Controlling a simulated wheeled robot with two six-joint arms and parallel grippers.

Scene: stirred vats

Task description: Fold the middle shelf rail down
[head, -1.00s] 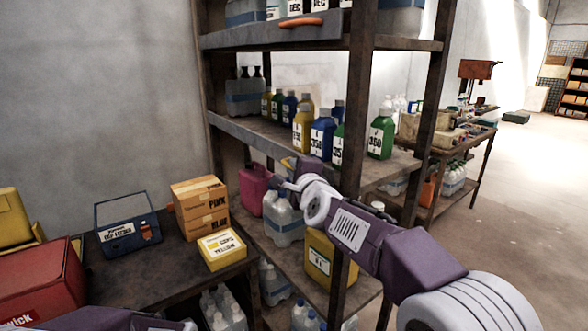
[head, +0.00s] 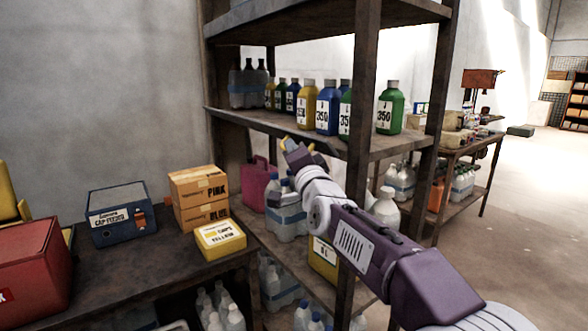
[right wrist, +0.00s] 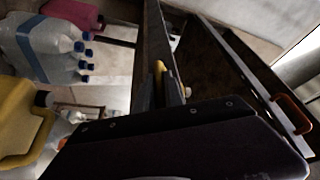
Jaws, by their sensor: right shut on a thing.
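The middle shelf rail (head: 255,126) is a grey strip along the front edge of the shelf that carries yellow, blue and green bottles. It also shows in the right wrist view (right wrist: 153,35) as a narrow band running down to the fingers. My right gripper (head: 300,153) is at the front edge of this shelf, about halfway along, just under the bottles. In the right wrist view its fingers (right wrist: 168,84) are closed at the band. The rail's handle is hidden by the fingers. I cannot tell the rail's exact tilt. My left gripper is not in view.
A shelf post (head: 361,150) stands close beside my right arm. Bottles (head: 328,107) stand just behind the shelf edge. A lower shelf holds a pink jug (head: 255,188) and water bottles (head: 287,212). An upper rail has an orange handle (right wrist: 291,114). A bench with boxes (head: 200,200) stands left.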

